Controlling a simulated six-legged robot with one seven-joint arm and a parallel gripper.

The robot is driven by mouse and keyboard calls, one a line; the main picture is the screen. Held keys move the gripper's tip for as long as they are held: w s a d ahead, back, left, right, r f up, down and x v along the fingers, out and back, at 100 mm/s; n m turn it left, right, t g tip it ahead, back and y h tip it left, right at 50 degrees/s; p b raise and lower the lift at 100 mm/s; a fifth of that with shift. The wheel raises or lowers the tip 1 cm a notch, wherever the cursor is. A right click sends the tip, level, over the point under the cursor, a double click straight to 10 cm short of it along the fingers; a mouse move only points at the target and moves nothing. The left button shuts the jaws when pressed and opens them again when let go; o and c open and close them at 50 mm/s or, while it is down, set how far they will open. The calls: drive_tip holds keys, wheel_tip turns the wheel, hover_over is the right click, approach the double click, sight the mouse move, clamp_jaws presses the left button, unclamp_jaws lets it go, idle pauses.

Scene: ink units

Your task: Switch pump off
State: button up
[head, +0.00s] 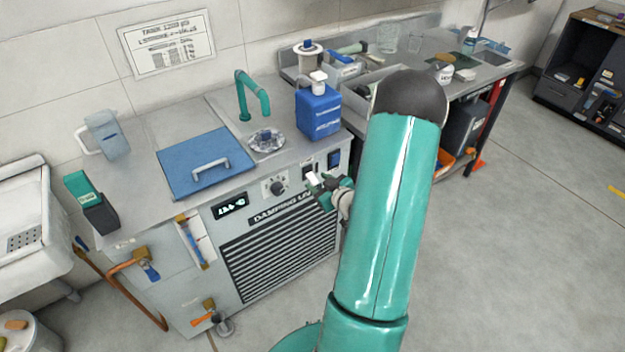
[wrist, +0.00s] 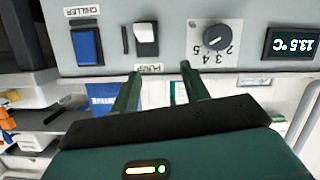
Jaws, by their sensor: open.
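The pump switch (wrist: 146,36) is a rocker with a white face and a dark lower part in the wrist view, which shows the panel upside down. Its PUMP label (wrist: 149,68) is just below it in that picture. I cannot tell from its tilt whether it is on or off. My gripper (wrist: 160,80) is open and empty, its two green fingers pointing at the panel just below the label and apart from the switch. In the head view my gripper (head: 318,184) is in front of the unit's upper right front, partly covering the panel near the pump switch.
A blue CHILLER switch (wrist: 87,46) sits left of the pump switch in the wrist view. A black dial (wrist: 216,37) and a 13.5 °C display (wrist: 291,43) are to its right.

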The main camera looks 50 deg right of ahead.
sight(314, 181)
drive_tip(key=s+f+m+t, duration=0.2)
drive_tip(key=s+f+t, duration=0.2)
drive_tip(key=s+f, duration=0.25)
drive_tip(key=shift+h, duration=0.4)
drive_tip(key=x, duration=0.8)
drive_tip(key=d+x, duration=0.1)
drive_tip(key=x, duration=0.4)
drive_tip(key=shift+r, duration=0.25)
drive_tip(key=shift+a, duration=0.1)
drive_tip(key=shift+c, duration=0.3)
